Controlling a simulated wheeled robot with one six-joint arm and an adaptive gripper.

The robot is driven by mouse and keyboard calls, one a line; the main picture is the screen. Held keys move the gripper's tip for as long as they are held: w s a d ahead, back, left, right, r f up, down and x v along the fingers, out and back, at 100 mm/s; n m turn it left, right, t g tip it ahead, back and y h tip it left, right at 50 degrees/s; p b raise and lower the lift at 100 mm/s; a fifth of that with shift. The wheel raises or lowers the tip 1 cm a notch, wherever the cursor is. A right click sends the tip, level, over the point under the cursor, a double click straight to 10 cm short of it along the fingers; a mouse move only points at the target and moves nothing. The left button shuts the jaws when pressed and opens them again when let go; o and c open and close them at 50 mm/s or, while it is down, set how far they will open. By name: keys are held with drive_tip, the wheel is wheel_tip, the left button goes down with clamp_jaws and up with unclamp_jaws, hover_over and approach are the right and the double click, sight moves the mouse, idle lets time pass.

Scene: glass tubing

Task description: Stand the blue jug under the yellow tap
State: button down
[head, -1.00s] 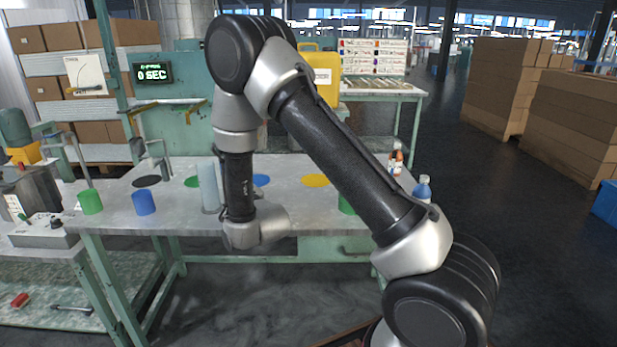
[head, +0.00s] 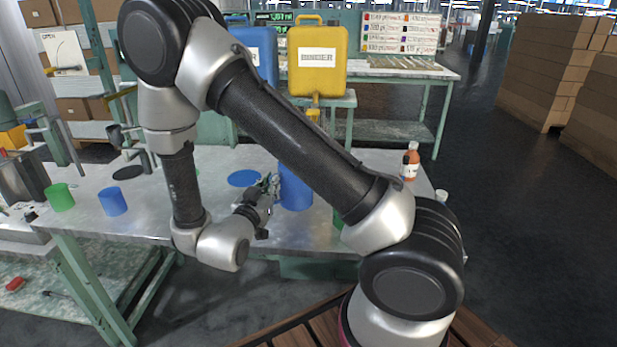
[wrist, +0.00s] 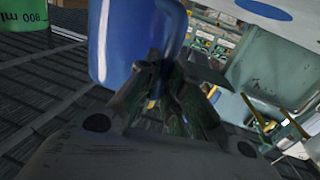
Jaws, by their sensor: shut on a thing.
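The blue jug (head: 296,188) is upright on or just above the grey table, partly behind my forearm; I cannot tell whether its base touches. My gripper (head: 273,186) is shut on its left side. In the wrist view the blue jug (wrist: 138,40) fills the space beyond my gripper (wrist: 165,78). The yellow tap (head: 314,111) hangs under the yellow tank (head: 317,65) with a label, behind and above the jug. The jug stands in front of the tap, to its left in the picture.
A blue tank (head: 257,55) stands left of the yellow one. A blue disc (head: 243,178) lies on the table (head: 225,158) left of the jug. A green jug (wrist: 25,25) is close by. An orange bottle (head: 410,163) stands right; blue (head: 113,201) and green (head: 60,197) cups stand left.

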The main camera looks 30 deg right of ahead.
drive_tip(key=shift+f+x, duration=0.6)
drive_tip(key=shift+x, duration=2.35)
drive_tip(key=shift+f+x, duration=0.55)
drive_tip(key=shift+x, duration=2.4)
drive_tip(key=shift+f+x, duration=0.6)
drive_tip(key=shift+x, duration=2.3)
drive_tip(key=shift+s+d, duration=0.1)
drive_tip(key=shift+d, duration=0.1)
drive_tip(key=c, duration=1.6)
unclamp_jaws()
drive_tip(key=shift+f, duration=0.15)
drive_tip(key=shift+o, duration=0.3)
